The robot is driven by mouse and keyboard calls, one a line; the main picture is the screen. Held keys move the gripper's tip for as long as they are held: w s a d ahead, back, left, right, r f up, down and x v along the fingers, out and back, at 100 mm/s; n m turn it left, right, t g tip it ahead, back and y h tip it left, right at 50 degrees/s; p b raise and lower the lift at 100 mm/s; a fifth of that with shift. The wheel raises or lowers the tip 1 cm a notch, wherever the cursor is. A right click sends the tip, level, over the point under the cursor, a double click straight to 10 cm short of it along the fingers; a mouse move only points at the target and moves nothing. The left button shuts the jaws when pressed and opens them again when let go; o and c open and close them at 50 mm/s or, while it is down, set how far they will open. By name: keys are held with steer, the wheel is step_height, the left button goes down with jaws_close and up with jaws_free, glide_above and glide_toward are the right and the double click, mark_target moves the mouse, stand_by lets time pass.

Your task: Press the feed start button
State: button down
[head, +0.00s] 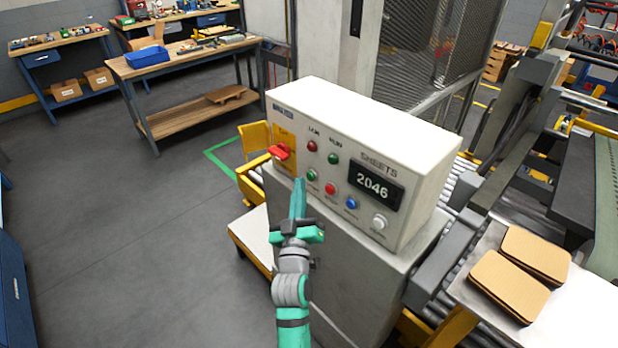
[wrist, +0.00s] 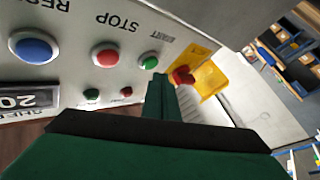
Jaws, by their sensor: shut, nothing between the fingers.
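The control box (head: 413,150) has a lower row of buttons on its front panel. The green start button (head: 312,175) is leftmost in that row; in the wrist view (wrist: 149,61) its label is upside down and partly legible. The red stop button (head: 330,189) and blue reset button (head: 351,203) follow to its right. My gripper (head: 299,184) is shut and empty, its fingertips just left of the green button in the head view. In the wrist view the fingertips (wrist: 161,80) appear right beside that button, partly overlapping its edge; I cannot tell whether they touch.
A red switch (head: 279,152) on a yellow plate juts out left of the start button, close to my fingers. Red and green lamps sit above the buttons. The display (head: 375,187) reads 2046. A white button (head: 379,221) is at the right. Open floor lies left.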

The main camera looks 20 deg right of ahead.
steer(key=shift+d, duration=0.1)
stand_by(0.3)
steer(key=shift+w+d, duration=0.15)
steer(key=shift+d, duration=0.15)
